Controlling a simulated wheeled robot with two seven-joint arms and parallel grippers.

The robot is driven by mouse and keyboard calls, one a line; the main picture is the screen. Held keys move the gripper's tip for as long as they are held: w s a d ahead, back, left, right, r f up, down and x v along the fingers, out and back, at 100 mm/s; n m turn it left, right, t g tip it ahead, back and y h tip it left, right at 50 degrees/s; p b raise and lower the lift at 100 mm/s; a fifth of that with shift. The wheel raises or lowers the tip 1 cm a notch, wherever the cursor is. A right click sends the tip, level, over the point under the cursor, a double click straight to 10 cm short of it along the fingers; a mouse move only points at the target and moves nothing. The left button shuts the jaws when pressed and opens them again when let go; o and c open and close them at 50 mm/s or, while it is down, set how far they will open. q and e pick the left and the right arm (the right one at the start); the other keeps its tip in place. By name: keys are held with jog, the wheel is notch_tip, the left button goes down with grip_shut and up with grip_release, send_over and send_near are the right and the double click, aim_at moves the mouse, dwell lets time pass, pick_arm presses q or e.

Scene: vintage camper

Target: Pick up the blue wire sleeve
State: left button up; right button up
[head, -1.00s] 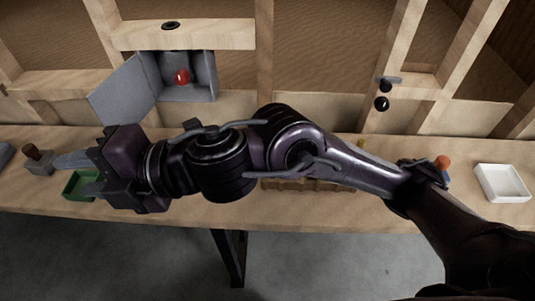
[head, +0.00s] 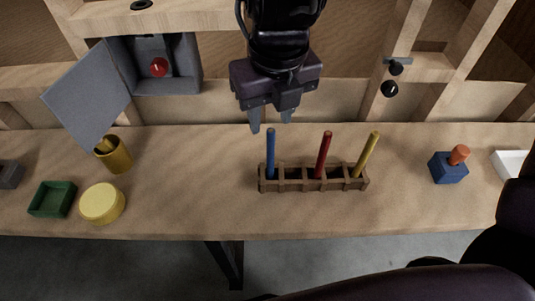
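The blue wire sleeve (head: 271,152) stands upright in the left end of a brown wooden rack (head: 311,186) on the bench. A red sleeve (head: 323,154) and a yellow sleeve (head: 367,154) stand in the same rack, both leaning a little to the right. My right gripper (head: 271,124) points down with its fingers apart and empty. Its fingertips are by the top of the blue sleeve, one to each side in the picture; I cannot tell the exact depth or whether they touch. My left gripper is not in view.
An open grey box (head: 180,82) with a red knob is on the back wall. A yellow cup (head: 117,156), a yellow round lid-like piece (head: 102,204) and a green tray (head: 52,199) are at left. A blue block (head: 448,169) and white tray (head: 509,163) are at right.

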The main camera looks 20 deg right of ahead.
aim_at(271, 131)
jog(key=shift+d+f, duration=0.25)
jog(key=shift+f, duration=0.25)
jog(key=f, duration=0.3)
jog(key=w+f, duration=0.1)
jog(key=f, duration=0.2)
jog(key=shift+w+b, duration=0.15)
jog(key=shift+b, duration=0.2)
jog(key=shift+f, duration=0.45)
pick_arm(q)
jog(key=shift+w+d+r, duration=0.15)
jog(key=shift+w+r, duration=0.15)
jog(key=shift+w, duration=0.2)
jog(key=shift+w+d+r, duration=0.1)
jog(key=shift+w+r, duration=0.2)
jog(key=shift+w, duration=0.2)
pick_arm(e)
grip_shut()
